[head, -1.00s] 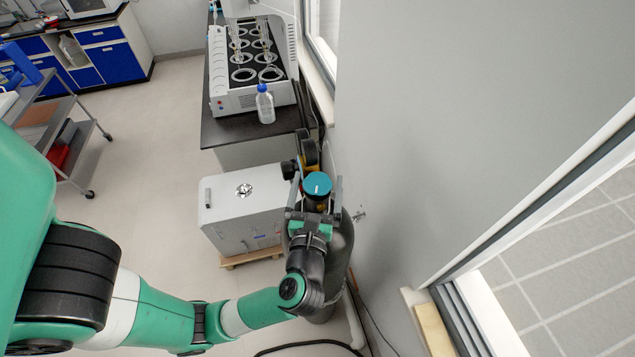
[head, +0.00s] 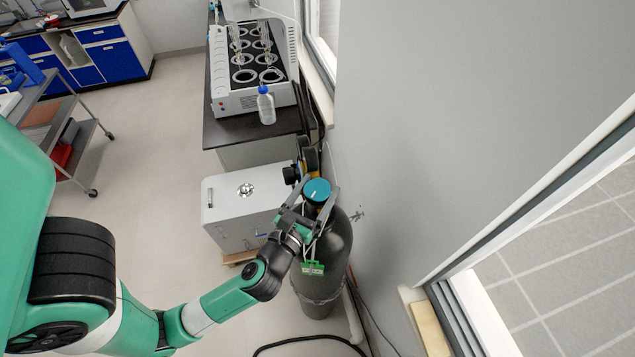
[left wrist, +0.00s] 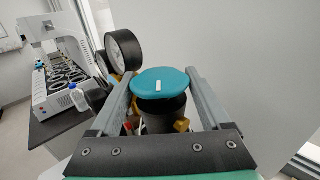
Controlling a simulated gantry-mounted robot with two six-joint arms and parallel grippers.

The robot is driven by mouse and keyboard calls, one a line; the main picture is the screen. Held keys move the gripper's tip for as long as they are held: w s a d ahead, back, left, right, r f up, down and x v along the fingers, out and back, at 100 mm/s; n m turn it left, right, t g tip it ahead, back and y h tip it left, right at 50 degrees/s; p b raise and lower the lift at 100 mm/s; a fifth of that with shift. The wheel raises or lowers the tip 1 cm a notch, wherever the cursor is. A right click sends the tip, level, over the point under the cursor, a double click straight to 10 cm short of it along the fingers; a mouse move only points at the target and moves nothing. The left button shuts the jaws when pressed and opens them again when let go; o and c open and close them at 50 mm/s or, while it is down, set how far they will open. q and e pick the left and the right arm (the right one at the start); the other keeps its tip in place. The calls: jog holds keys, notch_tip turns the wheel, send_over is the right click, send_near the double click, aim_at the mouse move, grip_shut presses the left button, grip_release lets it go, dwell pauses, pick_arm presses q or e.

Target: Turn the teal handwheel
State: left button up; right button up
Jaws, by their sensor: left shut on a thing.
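The teal handwheel (head: 317,190) sits on top of a dark gas cylinder (head: 335,240) beside the wall. It has a white mark on its top face. In the left wrist view the handwheel (left wrist: 160,82) lies between the two grey fingers. My left gripper (head: 319,196) is shut on the handwheel, with one finger on each side of it. The arm reaches it from the lower left. My right gripper is in neither view.
Black pressure gauges (left wrist: 123,50) stand close behind the handwheel. A grey box unit (head: 245,205) is left of the cylinder. A bench with a multi-position distiller (head: 222,95) and a blue-capped bottle (head: 266,106) is behind. The wall is close on the right.

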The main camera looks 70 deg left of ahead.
pick_arm(q)
jog(key=shift+t+h, duration=0.3)
jog(key=shift+h, duration=0.1)
jog(key=o, duration=1.2)
